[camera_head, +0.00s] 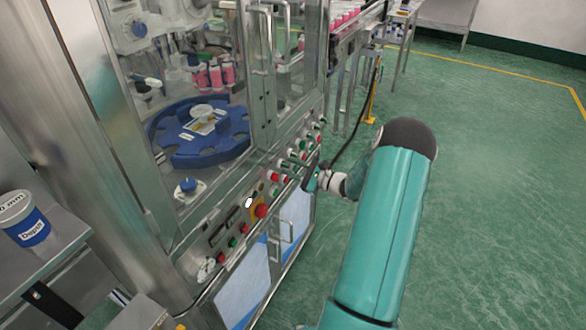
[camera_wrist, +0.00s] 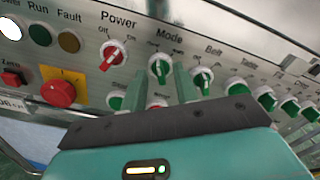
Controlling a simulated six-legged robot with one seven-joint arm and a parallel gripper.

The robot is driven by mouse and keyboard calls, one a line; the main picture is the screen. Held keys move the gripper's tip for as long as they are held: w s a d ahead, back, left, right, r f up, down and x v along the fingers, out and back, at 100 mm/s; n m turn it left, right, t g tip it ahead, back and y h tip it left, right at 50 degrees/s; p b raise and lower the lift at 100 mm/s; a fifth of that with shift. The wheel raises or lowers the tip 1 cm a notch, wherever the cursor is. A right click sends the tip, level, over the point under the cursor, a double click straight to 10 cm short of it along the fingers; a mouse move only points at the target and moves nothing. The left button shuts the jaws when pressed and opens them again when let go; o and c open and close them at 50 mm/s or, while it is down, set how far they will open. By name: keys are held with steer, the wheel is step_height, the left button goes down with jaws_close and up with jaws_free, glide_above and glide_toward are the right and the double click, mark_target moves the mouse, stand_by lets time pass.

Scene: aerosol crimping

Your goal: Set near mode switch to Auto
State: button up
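My gripper (camera_wrist: 161,76) is open, with two teal fingers apart just below and to either side of this switch. I cannot tell whether the fingers touch it. In the head view my gripper (camera_head: 310,180) is at the right part of the machine's front panel, and it hides part of the knobs there.
A red Power switch (camera_wrist: 112,54) is left of Mode and a green Belt switch (camera_wrist: 203,78) is close on its right. A red mushroom button (camera_wrist: 58,93) sits on a yellow plate at left. Door handles (camera_head: 287,231) stick out below the panel. Green floor (camera_head: 490,180) is open at right.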

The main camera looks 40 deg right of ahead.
steer(key=shift+c, duration=0.4)
jaws_close()
steer(key=shift+m, duration=0.3)
steer(key=m, duration=0.6)
steer(key=shift+d, duration=0.1)
steer(key=m, duration=0.5)
steer(key=shift+m, duration=0.3)
steer(key=shift+o, duration=0.4)
jaws_free()
